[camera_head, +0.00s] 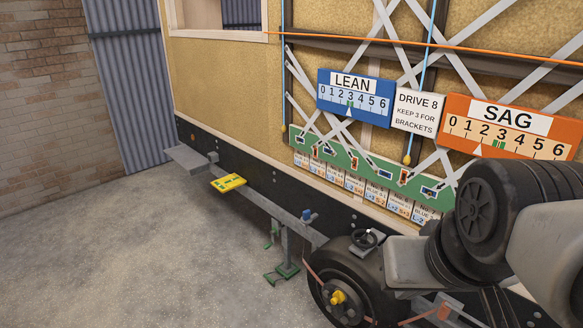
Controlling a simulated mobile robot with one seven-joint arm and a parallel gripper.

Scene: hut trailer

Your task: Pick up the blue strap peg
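A small blue piece (307,215), which looks like the blue strap peg, sits on the grey rail (262,203) along the trailer's lower side, above a post with a green foot. It is small in the picture, so I cannot tell its exact shape or how it is fixed. My arm (480,215) enters from the right and covers the lower right part of the trailer. My gripper's fingers do not show, so I cannot see their state or what they hold.
A yellow block (229,182) lies on the rail further left. The black wheel (345,280) has a yellow knob (338,297). A black handwheel (366,238) is above it. LEAN (355,97) and SAG (508,126) scales hang above a green board (372,170). Floor at left is clear.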

